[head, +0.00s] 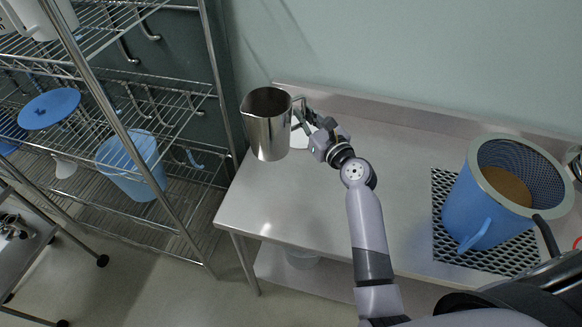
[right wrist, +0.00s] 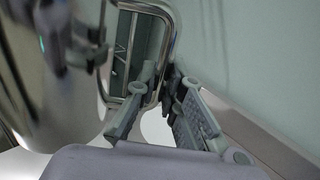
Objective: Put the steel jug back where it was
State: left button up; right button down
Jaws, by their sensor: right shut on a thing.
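The steel jug (head: 268,132) is upright, with its open top facing up, over the left end of the steel table (head: 290,205). My right gripper (head: 305,118) is shut on its handle, at the right side of the jug. In the right wrist view the jug's shiny body (right wrist: 50,75) fills the left side, and its looped handle (right wrist: 172,30) runs between the fingers of my right gripper (right wrist: 160,95). The jug seems to hang above the tabletop, though its gap to the surface is hard to judge. My left gripper is not in view.
A white round mark or disc (head: 300,141) lies on the table, partly hidden behind the jug and gripper. A blue vat (head: 470,208) with brown contents stands on a black mesh mat (head: 442,190) at right. A wire rack (head: 190,115) stands left. The table's middle is clear.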

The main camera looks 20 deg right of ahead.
notch_tip(320, 180, down, 16)
jog(key=b, duration=0.8)
jog(key=shift+f, duration=0.2)
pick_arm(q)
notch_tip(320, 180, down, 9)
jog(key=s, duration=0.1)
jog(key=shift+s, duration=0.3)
pick_arm(e)
jog(key=shift+r, duration=0.1)
jog(key=c, duration=1.7)
grip_release()
pick_arm(q)
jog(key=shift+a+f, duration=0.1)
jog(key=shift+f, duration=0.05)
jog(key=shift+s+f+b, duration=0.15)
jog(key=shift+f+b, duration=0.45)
jog(key=shift+b, duration=0.2)
pick_arm(e)
jog(key=s, duration=0.4)
jog(key=s+d, duration=0.1)
jog(key=s, duration=0.3)
jog(key=s+d, duration=0.1)
jog(key=s, duration=0.2)
jog(key=shift+s+d, duration=0.15)
jog(key=shift+s, duration=0.25)
